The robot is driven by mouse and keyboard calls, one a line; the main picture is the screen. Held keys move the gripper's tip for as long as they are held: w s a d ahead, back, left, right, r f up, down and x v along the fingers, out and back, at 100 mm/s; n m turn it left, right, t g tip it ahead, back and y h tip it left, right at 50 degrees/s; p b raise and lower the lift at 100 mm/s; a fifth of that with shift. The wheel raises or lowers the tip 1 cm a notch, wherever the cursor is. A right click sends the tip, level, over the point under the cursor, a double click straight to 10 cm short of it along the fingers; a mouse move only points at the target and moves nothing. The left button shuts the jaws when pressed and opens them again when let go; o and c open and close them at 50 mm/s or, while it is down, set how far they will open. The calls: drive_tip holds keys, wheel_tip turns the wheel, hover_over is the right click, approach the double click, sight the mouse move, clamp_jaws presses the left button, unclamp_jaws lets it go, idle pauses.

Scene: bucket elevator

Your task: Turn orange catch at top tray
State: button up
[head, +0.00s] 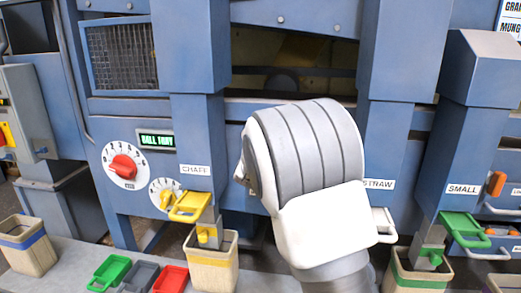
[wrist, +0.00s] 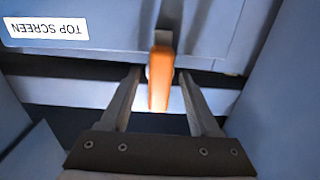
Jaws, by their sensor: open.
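An orange catch (wrist: 159,82) shows in the wrist view, on a blue panel edge beside an upside-down "TOP SCREEN" label (wrist: 45,29). It points straight down in that picture. My gripper (wrist: 160,74) is open, with one finger on each side of the catch. I see gaps between the fingers and the catch, so it does not look gripped. In the head view my arm hides this catch and my gripper.
Blue machine legs (head: 196,125) flank my arm in the head view. Another orange catch (head: 496,184) sits at the right, near the "SMALL" label. A yellow handle (head: 190,206) and a green handle (head: 463,225) stick out. Blue walls stand close on both sides in the wrist view.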

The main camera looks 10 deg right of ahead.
drive_tip(key=p+v, duration=0.2)
drive_tip(key=v, duration=1.4)
drive_tip(key=shift+s, duration=0.2)
drive_tip(key=shift+r, duration=0.1)
drive_tip(key=s+d+f+n+g+y, duration=0.15)
drive_tip(key=s+g, duration=0.25)
drive_tip(key=s, duration=0.6)
drive_tip(key=s+d+f+n+g+y, duration=0.15)
drive_tip(key=s+g, duration=0.25)
drive_tip(key=s, duration=0.7)
drive_tip(key=s+d+f+n+g+y, duration=0.1)
drive_tip(key=s+d+g+y, duration=0.15)
drive_tip(key=s, duration=0.75)
wheel_tip(320, 180, up, 16)
drive_tip(key=g+p, duration=0.1)
drive_tip(key=p, duration=1.5)
drive_tip(key=shift+a, duration=0.15)
